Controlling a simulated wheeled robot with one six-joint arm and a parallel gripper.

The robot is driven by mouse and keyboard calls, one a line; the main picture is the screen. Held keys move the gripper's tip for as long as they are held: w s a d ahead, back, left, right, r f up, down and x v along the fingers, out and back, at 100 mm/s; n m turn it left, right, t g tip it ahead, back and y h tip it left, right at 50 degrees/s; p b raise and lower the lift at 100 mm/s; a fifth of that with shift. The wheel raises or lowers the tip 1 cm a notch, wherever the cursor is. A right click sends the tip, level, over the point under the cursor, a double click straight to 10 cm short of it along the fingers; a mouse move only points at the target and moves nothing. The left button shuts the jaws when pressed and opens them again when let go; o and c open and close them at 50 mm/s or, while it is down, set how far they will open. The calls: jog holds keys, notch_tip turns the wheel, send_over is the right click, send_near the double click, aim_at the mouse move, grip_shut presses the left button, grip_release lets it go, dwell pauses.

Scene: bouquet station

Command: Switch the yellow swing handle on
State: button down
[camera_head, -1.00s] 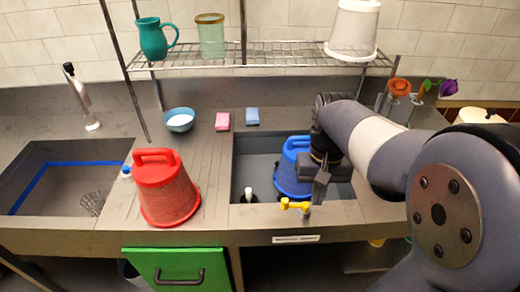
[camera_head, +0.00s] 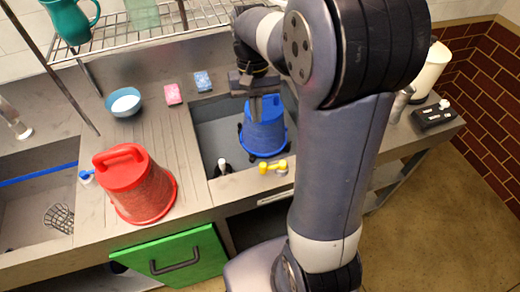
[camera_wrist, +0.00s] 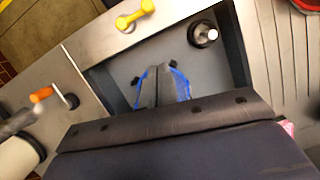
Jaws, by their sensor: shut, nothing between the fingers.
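The yellow swing handle (camera_head: 273,166) is on the front rim of the right-hand basin, its lever lying sideways along the counter edge. It also shows at the top of the wrist view (camera_wrist: 135,14). My gripper (camera_head: 256,108) is shut and empty, behind the handle and apart from it. Its fingers are over the blue bucket (camera_head: 264,138), which stands in the basin. In the wrist view the closed fingertips (camera_wrist: 159,72) cover most of the bucket; I cannot tell whether they touch it.
A red bucket (camera_head: 142,190) stands on the counter left of the basin (camera_head: 208,128). A small white-topped fitting (camera_head: 222,164) is inside the basin. A green cabinet door (camera_head: 172,256) is below. A blue bowl and two sponges are behind.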

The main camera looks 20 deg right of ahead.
jog(key=shift+s+a+f+p, duration=0.2)
jog(key=shift+s+f, duration=0.8)
jog(key=shift+f, duration=0.35)
jog(key=shift+s+a+f+p, duration=0.15)
jog(key=shift+s+f, duration=0.85)
jog(key=shift+f, duration=0.4)
jog(key=shift+s+a+f+p, duration=0.2)
jog(key=shift+s+f, duration=0.8)
jog(key=shift+f, duration=0.35)
